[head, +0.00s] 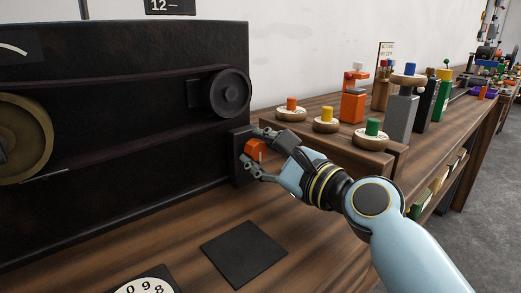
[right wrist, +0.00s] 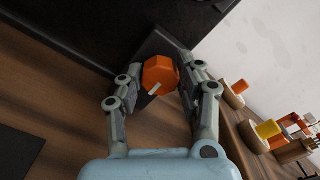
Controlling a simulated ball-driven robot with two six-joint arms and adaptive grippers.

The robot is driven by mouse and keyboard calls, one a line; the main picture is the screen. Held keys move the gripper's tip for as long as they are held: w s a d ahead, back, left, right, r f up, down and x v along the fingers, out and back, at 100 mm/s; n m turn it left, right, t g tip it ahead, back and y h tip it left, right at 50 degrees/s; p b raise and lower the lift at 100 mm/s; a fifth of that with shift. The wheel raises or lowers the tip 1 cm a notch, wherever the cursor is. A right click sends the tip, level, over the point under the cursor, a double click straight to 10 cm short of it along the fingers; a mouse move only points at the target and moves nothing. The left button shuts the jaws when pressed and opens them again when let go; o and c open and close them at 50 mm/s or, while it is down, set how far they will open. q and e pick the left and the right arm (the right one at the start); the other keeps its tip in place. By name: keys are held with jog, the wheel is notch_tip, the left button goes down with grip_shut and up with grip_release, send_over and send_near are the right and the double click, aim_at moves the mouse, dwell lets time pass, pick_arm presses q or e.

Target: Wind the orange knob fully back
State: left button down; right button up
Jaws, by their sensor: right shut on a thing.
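The orange knob (head: 255,149) sits on a dark block (head: 238,156) at the lower right of the black panel. It has a pale pointer mark, seen in the right wrist view on the knob (right wrist: 160,74), slanting toward the lower left there. My right gripper (head: 262,155) is shut on the knob, one finger on each side of it; the same gripper shows in the right wrist view (right wrist: 160,85). My left gripper is in neither view.
The black panel (head: 120,110) carries a black pulley (head: 230,93), a brass wheel (head: 22,138) and a belt. A dark square mat (head: 243,253) and a dial plate (head: 148,286) lie on the wooden bench. Right of my gripper, a raised wooden shelf (head: 345,150) holds several coloured knobs and blocks.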

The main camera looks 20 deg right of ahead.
jog(key=shift+n, duration=1.3)
jog(key=o, duration=1.1)
jog(key=shift+o, duration=0.2)
jog(key=v, duration=1.2)
jog(key=shift+f, duration=0.1)
